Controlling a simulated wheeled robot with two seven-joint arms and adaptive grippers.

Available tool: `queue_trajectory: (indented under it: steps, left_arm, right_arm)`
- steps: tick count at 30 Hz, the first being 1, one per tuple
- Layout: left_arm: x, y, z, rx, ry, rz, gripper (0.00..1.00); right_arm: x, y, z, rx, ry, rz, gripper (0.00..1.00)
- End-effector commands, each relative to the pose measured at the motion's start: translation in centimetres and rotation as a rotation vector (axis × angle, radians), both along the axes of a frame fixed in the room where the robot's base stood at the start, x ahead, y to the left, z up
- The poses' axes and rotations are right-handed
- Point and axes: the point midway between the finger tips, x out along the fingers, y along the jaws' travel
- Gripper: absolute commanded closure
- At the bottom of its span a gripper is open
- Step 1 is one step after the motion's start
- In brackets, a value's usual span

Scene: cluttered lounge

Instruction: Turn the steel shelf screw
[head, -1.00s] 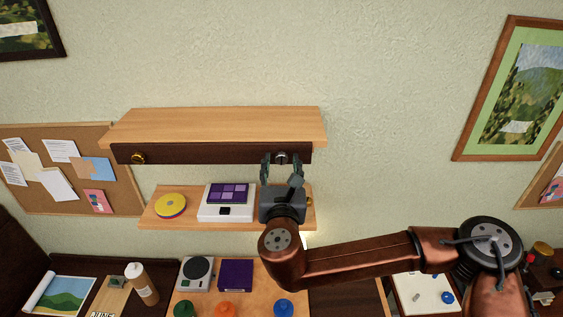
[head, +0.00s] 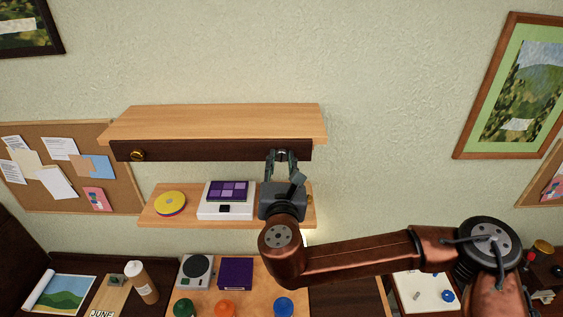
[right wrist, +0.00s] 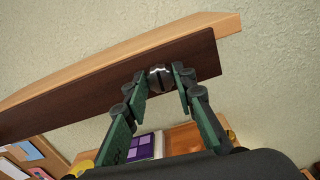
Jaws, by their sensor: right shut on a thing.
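The steel shelf screw (head: 281,153) sits in the dark front board (head: 205,151) of the upper shelf, near its right end. In the right wrist view its round, slotted steel head (right wrist: 159,79) shows between the fingers, with the slot close to upright. My right gripper (head: 282,157) reaches up from below and is shut on the steel screw, one finger on each side. Its green-grey fingers also show in the right wrist view (right wrist: 160,80). A brass screw (head: 137,155) sits at the board's left end. My left gripper is not in view.
Below, a lower shelf (head: 150,215) holds a yellow disc (head: 170,202) and a white box with a purple grid (head: 227,203), close left of my gripper. A cork board (head: 60,200) hangs at left.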

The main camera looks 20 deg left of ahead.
Motion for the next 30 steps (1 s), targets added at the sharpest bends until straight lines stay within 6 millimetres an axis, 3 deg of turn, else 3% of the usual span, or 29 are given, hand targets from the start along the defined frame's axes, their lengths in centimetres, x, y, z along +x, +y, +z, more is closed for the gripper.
queue_trajectory:
  steps: [15,30]
  left_arm:
    - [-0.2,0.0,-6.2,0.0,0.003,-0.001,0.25]
    - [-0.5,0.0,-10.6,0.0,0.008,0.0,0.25]
  right_arm:
    - [0.0,-0.1,-0.6,0.387,0.111,0.0,1.0]
    - [0.1,-0.2,-0.6,0.843,0.243,-0.001,1.0]
